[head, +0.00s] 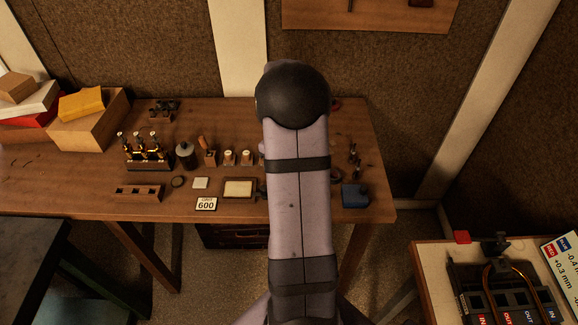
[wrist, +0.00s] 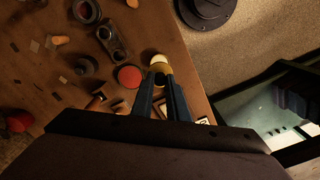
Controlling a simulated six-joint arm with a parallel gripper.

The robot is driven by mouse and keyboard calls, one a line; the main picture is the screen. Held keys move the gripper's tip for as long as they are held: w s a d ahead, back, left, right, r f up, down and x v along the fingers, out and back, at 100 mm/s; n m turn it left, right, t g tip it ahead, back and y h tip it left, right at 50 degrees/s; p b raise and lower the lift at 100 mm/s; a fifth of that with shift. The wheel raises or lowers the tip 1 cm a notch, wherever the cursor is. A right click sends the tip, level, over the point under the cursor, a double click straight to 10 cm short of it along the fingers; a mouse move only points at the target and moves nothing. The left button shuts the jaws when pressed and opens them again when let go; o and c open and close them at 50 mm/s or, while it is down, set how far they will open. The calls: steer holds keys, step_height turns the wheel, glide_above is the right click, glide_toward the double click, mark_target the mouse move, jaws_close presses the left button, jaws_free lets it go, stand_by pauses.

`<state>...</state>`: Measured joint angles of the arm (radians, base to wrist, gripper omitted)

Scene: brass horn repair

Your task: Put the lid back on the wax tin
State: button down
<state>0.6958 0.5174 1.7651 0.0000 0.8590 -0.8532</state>
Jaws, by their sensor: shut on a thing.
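In the wrist view my gripper (wrist: 161,76) points down at the bench near its front edge. Its narrow fingers are shut on a small tan and dark piece, which I take to be the lid (wrist: 162,69). Most of it is hidden by the fingers. Just beyond the fingertips is a pale round surface with a dark rim, apparently the open wax tin (wrist: 157,59). It looks very close to the lid; I cannot tell whether they touch. In the head view my arm hides the gripper, lid and tin.
A red disc (wrist: 128,76) lies left of the fingers in the wrist view. A dark holder (wrist: 114,43) stands farther off. In the head view, a blue box (head: 355,195) sits at the bench's right front, and a pale-topped tray (head: 239,188) lies left of my arm.

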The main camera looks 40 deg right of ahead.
steer(key=shift+f, duration=0.2)
step_height(320, 180, down, 4)
steer(key=b, duration=0.4)
steer(key=shift+f, duration=0.1)
steer(key=shift+f+b, duration=0.5)
steer(key=shift+f, duration=0.4)
steer(key=shift+p, duration=0.3)
stand_by(0.7)
steer(key=shift+f, duration=0.2)
stand_by(1.7)
steer(key=c, duration=1.2)
jaws_free()
steer(key=shift+o, duration=0.2)
